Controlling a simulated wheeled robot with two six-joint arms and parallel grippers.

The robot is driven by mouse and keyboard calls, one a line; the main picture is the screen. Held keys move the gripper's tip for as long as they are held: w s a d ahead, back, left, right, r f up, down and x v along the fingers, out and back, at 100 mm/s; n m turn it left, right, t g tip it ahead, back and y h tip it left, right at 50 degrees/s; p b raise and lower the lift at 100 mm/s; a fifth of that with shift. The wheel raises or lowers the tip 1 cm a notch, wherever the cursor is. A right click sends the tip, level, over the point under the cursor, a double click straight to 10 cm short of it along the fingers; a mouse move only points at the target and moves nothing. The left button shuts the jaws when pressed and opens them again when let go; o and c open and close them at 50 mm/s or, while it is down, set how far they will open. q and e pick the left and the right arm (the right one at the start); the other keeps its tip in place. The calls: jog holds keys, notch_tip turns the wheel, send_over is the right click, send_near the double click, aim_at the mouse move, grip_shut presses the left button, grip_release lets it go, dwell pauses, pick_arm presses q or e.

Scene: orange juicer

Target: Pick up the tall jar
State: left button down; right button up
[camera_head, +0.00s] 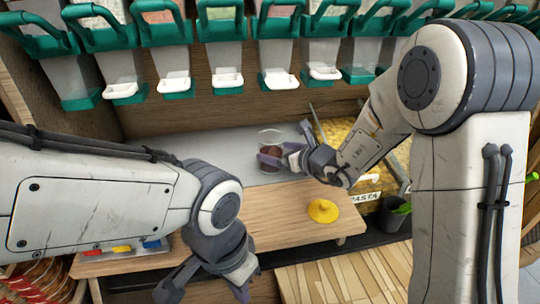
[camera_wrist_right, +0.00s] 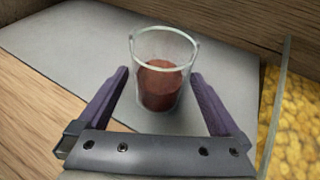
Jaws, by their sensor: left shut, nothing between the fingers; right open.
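The tall jar is a clear glass (camera_head: 271,137) with reddish-brown contents, standing upright on a grey board against the back panel. It also shows in the right wrist view (camera_wrist_right: 163,85). My right gripper (camera_head: 277,157) is open at the jar. In the wrist view its purple fingers (camera_wrist_right: 160,78) lie on either side of the jar's lower part, with gaps visible on both sides. My left gripper (camera_head: 208,289) is shut and empty, low in front of the wooden shelf, away from the jar.
A yellow round object (camera_head: 323,211) sits on the wooden shelf (camera_head: 275,205). A bin of yellow pasta (camera_head: 340,131) stands close right of the jar. Dispensers with green handles and white scoops (camera_head: 228,80) hang above. A dark pot (camera_head: 392,215) stands right.

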jog(key=shift+r+x, duration=0.2)
jog(key=shift+x, duration=1.4)
jog(key=shift+r+x, duration=0.15)
jog(key=shift+x, duration=1.4)
jog(key=shift+w+a, duration=0.1)
jog(key=c, duration=1.2)
jog(key=shift+r, duration=0.1)
grip_shut()
jog(key=shift+r, duration=0.15)
